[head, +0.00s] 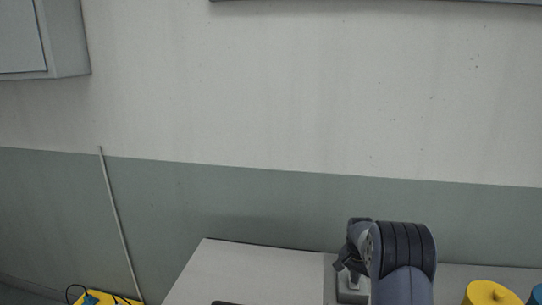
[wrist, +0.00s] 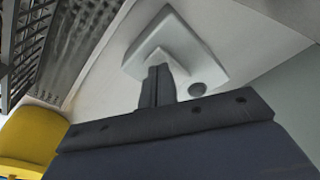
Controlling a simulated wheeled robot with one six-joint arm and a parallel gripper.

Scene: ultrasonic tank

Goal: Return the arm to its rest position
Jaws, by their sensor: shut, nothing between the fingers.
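My gripper (wrist: 159,72) is shut and empty in the wrist view, its two dark fingers side by side. Its tips point at a pale, blocky object (wrist: 183,42) on a light surface; I cannot tell whether they touch it. In the head view my arm bends over at the lower right, and my gripper (head: 354,277) hangs on its left side, partly hidden by the arm, over a small grey block on the bench.
The pale bench (head: 250,272) runs along the wall. A yellow round container (head: 490,293) stands right of my arm, with a blue item (head: 536,295) beside it. A metal rack (wrist: 75,40) fills the wrist view's upper left. A grey cabinet (head: 45,40) hangs upper left.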

